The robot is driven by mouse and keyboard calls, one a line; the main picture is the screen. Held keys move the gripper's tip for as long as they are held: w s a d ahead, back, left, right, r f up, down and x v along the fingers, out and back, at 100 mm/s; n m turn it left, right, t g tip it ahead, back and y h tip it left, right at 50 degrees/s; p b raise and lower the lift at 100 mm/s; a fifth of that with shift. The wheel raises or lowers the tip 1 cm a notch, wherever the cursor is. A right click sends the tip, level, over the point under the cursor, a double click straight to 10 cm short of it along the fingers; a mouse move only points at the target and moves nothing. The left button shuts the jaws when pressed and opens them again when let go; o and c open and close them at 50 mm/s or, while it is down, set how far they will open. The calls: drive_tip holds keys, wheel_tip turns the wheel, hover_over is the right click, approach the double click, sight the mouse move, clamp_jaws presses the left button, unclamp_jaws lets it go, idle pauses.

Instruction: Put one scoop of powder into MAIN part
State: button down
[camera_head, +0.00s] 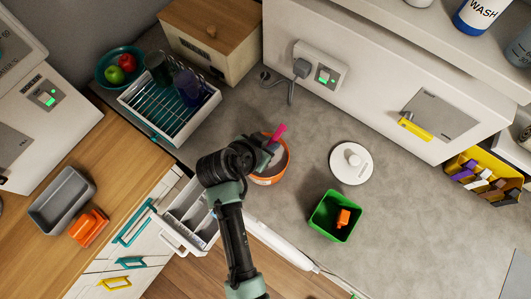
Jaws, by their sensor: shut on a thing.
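An orange-rimmed round tub (284,169) stands open on the grey counter, with a pale filling partly visible. A pink scoop handle (279,132) sticks up at the tub's far side. My gripper (268,150) is over the tub, shut on the pink scoop; my wrist hides the fingertips and the scoop's bowl, so I cannot tell whether it holds powder. A white drawer with compartments (187,217) is pulled out at the counter's front edge, left of my arm. I cannot read which compartment is MAIN.
A round white lid (351,163) with a knob lies right of the tub. A green bin (335,217) holds an orange item. A dish rack (172,107) with cups stands at upper left. A socket with a plugged cable (301,68) is behind. Grey counter between tub and lid is clear.

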wheel_tip(320, 180, up, 9)
drive_tip(key=p, duration=0.7)
drive_tip(key=shift+f, duration=0.2)
idle(0.4)
